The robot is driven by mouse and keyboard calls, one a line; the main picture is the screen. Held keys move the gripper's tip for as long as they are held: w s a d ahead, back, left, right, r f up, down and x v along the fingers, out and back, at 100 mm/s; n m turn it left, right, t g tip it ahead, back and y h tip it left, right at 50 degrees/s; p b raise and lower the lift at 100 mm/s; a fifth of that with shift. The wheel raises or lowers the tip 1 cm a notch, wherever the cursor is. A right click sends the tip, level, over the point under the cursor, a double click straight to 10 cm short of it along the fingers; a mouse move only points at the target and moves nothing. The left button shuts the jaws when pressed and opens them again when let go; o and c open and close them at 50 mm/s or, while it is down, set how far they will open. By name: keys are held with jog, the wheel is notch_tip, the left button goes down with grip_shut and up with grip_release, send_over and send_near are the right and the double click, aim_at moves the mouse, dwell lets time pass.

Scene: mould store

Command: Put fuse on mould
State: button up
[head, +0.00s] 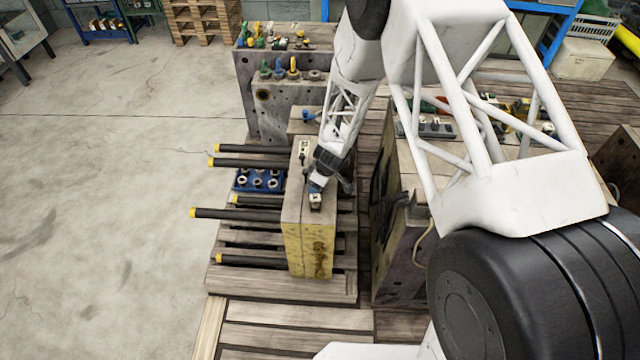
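The likely mould is a tall block (293,212) with a grey-beige top and a stained yellow front, standing upright on a wooden pallet. My gripper (316,194) points down over the near part of its top. A small white piece with a dark mark, perhaps the fuse (315,201), shows right at the fingertips, at the block's top. At this size I cannot tell whether the fingers grip it or whether it touches the block. A similar small pale piece (304,147) sits on the far end of the same top.
Black bars with yellow ends (235,214) stick out left from the pallet (230,282). A blue tray (240,187) with several round parts lies left of the block. A large dark block (392,215) stands close on the right. Grey blocks (275,105) with coloured fittings stand behind. The left floor is clear.

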jog(key=c, duration=1.1)
jog(key=shift+r, duration=5)
jog(key=w+d+r+m, duration=0.3)
jog(key=w+d, duration=0.4)
jog(key=w+d+r+m+t+h, duration=0.1)
jog(key=w+d+r+m, duration=0.2)
jog(key=w+d, duration=0.5)
jog(key=w+d+r+m+h, duration=0.1)
jog(key=w+d+r+m, duration=0.3)
jog(key=w+d, duration=0.3)
jog(key=shift+w+d+r+t, duration=0.1)
jog(key=shift+w+d+t, duration=0.3)
jog(key=shift+d, duration=0.3)
jog(key=shift+s+m, duration=0.1)
jog(key=shift+m, duration=0.3)
